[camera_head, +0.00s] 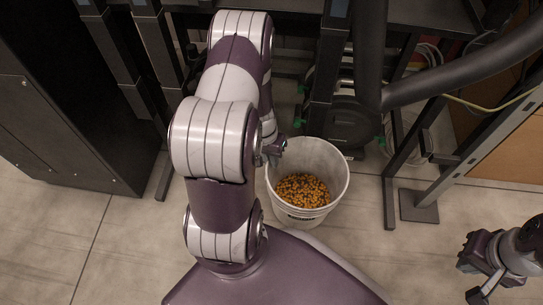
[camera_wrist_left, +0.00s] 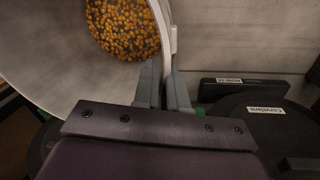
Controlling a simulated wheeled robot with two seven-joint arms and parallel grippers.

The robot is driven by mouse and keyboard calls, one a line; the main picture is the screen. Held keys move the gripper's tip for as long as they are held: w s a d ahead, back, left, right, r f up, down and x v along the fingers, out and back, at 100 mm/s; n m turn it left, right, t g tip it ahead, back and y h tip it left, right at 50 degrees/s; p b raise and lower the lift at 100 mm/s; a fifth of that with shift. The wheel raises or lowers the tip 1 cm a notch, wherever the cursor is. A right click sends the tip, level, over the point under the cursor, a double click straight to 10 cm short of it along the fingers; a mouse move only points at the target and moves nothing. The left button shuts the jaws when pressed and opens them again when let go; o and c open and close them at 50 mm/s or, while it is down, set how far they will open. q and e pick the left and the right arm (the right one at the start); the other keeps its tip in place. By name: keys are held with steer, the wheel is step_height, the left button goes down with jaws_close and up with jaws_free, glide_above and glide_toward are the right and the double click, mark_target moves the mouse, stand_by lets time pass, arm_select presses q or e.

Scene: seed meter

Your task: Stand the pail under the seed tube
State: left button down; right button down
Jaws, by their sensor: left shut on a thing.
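The white pail (camera_head: 333,193) stands upright on the floor right of my left arm, with orange-yellow seeds (camera_head: 303,190) in its bottom. My left gripper (camera_head: 275,150) is shut on the pail's rim at its upper left; my arm partly covers this spot. In the left wrist view the fingers (camera_wrist_left: 165,92) pinch the pail's wall (camera_wrist_left: 90,78). A thick dark tube (camera_head: 369,55) comes down behind the pail; I cannot tell whether it is the seed tube. My right gripper (camera_head: 470,281) is at the lower right, away from the pail, with its fingers apart and empty.
A round black unit (camera_head: 352,126) with green parts sits close behind the pail. A dark frame leg with a foot plate (camera_head: 418,206) stands to the right. A black cabinet (camera_head: 70,120) is at the left. The floor (camera_head: 400,262) in front is clear.

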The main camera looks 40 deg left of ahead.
arm_select(q)
steer(key=shift+f, duration=0.15)
steer(key=c, duration=1.2)
jaws_free()
steer(key=r+p, duration=0.2)
steer(key=r, duration=0.2)
steer(key=a+r+p, duration=0.1)
steer(key=r+p, duration=0.2)
steer(key=r, duration=0.1)
steer(key=r+p, duration=0.3)
steer(key=r, duration=0.1)
steer(key=shift+s+a+r, duration=0.1)
steer(key=shift+s+a, duration=0.2)
steer(key=shift+a, duration=0.1)
